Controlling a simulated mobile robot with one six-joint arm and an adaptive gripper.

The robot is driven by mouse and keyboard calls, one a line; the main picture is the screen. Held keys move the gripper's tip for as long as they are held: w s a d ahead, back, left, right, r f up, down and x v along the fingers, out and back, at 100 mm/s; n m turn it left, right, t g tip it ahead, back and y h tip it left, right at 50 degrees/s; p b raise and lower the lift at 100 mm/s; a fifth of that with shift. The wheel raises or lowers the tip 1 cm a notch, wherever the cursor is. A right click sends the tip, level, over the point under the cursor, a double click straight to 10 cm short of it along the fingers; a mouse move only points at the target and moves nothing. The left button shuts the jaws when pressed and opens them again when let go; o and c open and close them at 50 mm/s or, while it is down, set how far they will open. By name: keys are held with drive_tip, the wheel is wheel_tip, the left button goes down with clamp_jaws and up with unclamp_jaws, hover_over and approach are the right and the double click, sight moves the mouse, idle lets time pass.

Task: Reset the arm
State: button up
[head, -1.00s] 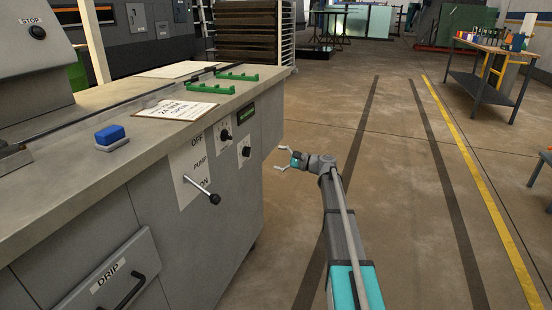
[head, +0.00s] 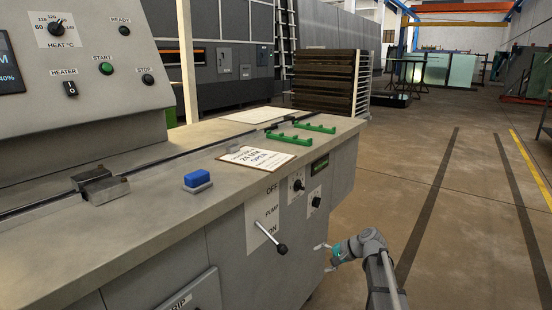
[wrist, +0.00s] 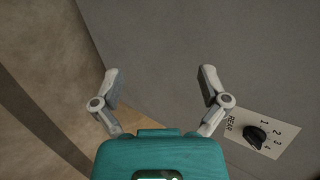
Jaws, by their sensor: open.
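My gripper (head: 326,257) is at the lower right of the head view, beside the grey front of the machine and below its knobs. In the wrist view my gripper (wrist: 160,82) has its two fingers spread wide with nothing between them. The machine's grey side panel (wrist: 180,50) fills the right of the wrist view, with a black knob (wrist: 256,137) marked REAR and numbers at the lower right. My arm is bent, with its lower part cut off at the bottom of the head view.
The machine's worktop (head: 150,235) holds a blue block (head: 197,178), a paper sign (head: 257,158) and green brackets (head: 290,138). A pump lever (head: 270,238) sticks out of the front panel. A control panel (head: 80,75) stands at the left. Open floor (head: 450,200) lies to the right.

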drive_tip(key=s+f+n+g+h+p, duration=0.2)
drive_tip(key=s+n+h, duration=0.25)
drive_tip(key=s, duration=0.65)
drive_tip(key=s+f+n+g+h+p, duration=0.1)
drive_tip(key=s+n+g+h+p, duration=0.3)
drive_tip(key=s, duration=0.7)
wheel_tip(320, 180, up, 38)
drive_tip(key=d+t+h+p, duration=0.1)
drive_tip(key=t+p, duration=0.1)
drive_tip(key=p, duration=3.3)
drive_tip(key=shift+s+m+p, duration=0.3)
drive_tip(key=shift+s+m, duration=0.05)
drive_tip(key=shift+s, duration=0.05)
